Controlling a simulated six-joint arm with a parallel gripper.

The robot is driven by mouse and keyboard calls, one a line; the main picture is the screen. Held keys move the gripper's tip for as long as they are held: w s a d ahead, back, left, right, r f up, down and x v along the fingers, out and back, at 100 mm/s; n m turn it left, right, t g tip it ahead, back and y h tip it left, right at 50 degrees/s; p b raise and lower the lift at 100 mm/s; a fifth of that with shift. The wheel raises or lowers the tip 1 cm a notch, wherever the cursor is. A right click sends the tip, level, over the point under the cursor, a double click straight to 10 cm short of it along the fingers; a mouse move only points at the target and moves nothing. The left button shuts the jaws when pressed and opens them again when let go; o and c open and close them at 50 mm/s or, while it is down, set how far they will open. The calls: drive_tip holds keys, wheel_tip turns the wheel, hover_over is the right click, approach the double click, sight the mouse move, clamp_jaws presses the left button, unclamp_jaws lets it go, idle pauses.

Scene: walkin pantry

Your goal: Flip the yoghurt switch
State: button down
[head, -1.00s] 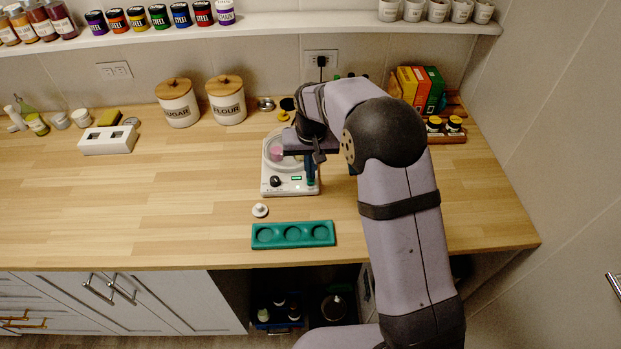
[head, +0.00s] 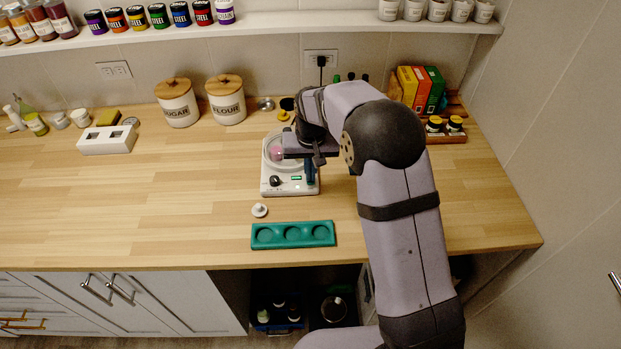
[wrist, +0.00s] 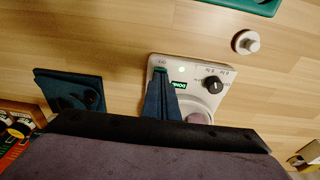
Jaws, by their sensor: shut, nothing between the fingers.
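The yoghurt maker (head: 290,187) is a white appliance on the wooden counter. It has a black dial (head: 275,181), a lit green display (head: 296,178) and a clear round top with a pink jar inside. In the wrist view the yoghurt maker (wrist: 197,72) shows its dial (wrist: 212,86) and green display (wrist: 178,85). My gripper (wrist: 160,74) is shut and empty, its dark blue fingertips over the front corner of the panel beside the display. In the head view my gripper (head: 310,183) is at the appliance's right front corner. The switch is hidden at the fingertips; I cannot tell its position or whether they touch it.
A teal tray with three round hollows (head: 320,242) and a white knobbed lid (head: 259,210) lie in front. Sugar (head: 177,107) and flour (head: 227,105) canisters stand behind to the left. The left counter is mostly clear.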

drive_tip(key=shift+f, duration=0.1)
wheel_tip(320, 180, up, 7)
drive_tip(key=p, duration=0.5)
drive_tip(key=shift+p, duration=0.3)
idle(0.7)
